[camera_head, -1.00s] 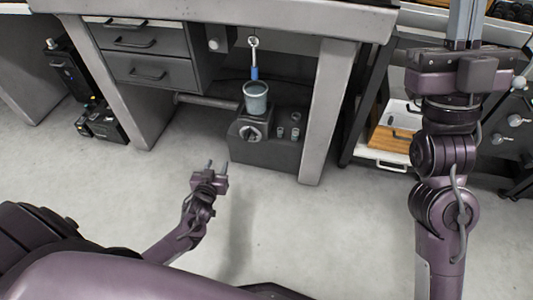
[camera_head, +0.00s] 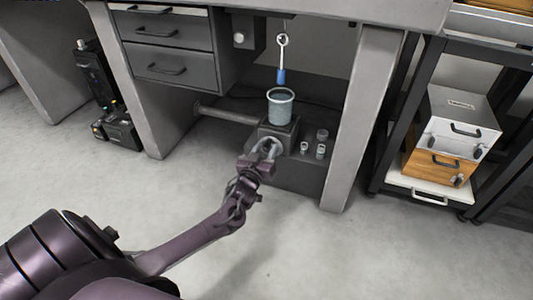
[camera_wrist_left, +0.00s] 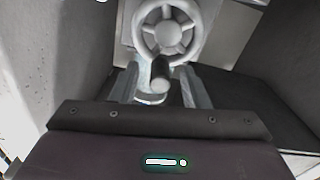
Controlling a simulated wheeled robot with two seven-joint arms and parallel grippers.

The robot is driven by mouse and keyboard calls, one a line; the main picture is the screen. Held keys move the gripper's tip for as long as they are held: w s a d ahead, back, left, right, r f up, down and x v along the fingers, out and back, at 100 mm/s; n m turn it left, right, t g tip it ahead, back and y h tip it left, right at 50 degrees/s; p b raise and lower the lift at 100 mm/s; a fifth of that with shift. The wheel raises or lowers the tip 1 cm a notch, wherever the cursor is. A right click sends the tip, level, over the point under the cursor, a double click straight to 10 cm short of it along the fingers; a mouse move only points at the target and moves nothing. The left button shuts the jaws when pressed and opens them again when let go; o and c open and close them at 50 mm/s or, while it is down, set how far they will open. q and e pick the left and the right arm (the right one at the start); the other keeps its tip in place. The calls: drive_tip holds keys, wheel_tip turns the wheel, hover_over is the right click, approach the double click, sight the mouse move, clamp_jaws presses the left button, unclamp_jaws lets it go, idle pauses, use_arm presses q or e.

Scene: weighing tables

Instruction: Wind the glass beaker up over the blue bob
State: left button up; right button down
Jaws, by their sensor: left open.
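The glass beaker (camera_head: 280,107) stands on a dark jack stand (camera_head: 277,134) under the table. The blue bob (camera_head: 281,76) hangs on a rod just above the beaker's mouth, its lower end near the rim. My left gripper (camera_head: 267,147) is open in front of the stand, at its round handwheel. Whether the fingers touch the knob I cannot tell. My right gripper is out of the head view.
Small metal weights (camera_head: 321,142) stand on the dark base right of the jack. A table leg (camera_head: 359,120) stands to the right, drawers (camera_head: 165,50) to the left. A shelf with boxes (camera_head: 450,135) is further right. The floor in front is clear.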

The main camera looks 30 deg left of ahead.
use_arm(q)
drive_tip(key=shift+w+a, duration=0.15)
drive_tip(key=shift+w, duration=0.3)
drive_tip(key=shift+c, duration=0.4)
clamp_jaws()
